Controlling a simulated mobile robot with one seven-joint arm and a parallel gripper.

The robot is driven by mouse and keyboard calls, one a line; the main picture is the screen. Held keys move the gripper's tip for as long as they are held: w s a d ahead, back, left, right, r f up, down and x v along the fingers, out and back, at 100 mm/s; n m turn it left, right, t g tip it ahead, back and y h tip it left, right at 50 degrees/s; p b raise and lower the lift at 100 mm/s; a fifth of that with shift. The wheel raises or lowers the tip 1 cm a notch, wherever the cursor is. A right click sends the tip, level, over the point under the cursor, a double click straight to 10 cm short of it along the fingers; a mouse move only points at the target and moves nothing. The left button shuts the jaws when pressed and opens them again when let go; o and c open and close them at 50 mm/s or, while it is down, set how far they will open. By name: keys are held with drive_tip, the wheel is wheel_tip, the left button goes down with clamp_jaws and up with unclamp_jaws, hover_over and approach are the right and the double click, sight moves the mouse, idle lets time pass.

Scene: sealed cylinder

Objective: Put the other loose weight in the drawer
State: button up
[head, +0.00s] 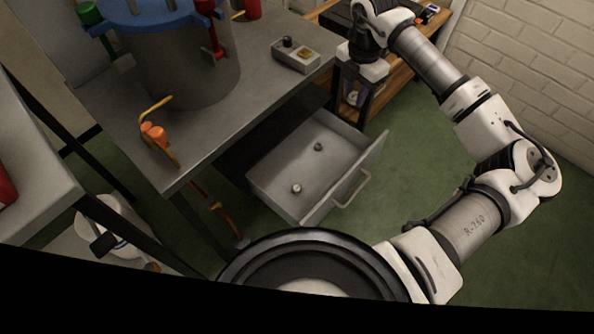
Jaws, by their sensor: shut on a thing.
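The grey drawer (262,172) is pulled open under the workbench's right side. Two small metallic pieces lie apart on its floor: one near the back (318,147), one towards the front left (297,188). They look like small weights, but are too small to be sure. My gripper (354,80) points down beyond the bench's right corner, up and right of the drawer in the picture. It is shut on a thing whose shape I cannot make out. The fingertips are hard to tell from the dark parts behind them.
The grey workbench (135,125) carries a large grey cylinder (185,65) with a blue top, an orange-handled tool (153,133) and a small box with a black knob (296,55). A wooden bench stands behind my gripper. Green floor is clear right of the drawer.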

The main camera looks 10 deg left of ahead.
drive_tip(key=shift+n, duration=0.9)
drive_tip(key=a+f+b, duration=0.2)
drive_tip(key=f+b, duration=0.1)
drive_tip(key=f, duration=0.7)
drive_tip(key=a+f+b, duration=0.3)
drive_tip(key=f, duration=0.7)
drive_tip(key=a+f+b, duration=0.2)
drive_tip(key=f+b, duration=0.1)
drive_tip(key=f, duration=0.7)
drive_tip(key=shift+s+a+f+b, duration=0.1)
drive_tip(key=shift+a+f+b, duration=0.2)
drive_tip(key=shift+a, duration=0.05)
drive_tip(key=shift+f+b, duration=0.5)
drive_tip(key=shift+f, duration=1.85)
drive_tip(key=shift+f, duration=0.2)
drive_tip(key=o, duration=1)
drive_tip(key=shift+c, duration=0.2)
wheel_tip(320, 180, up, 12)
drive_tip(key=p, duration=0.3)
drive_tip(key=shift+r, duration=0.2)
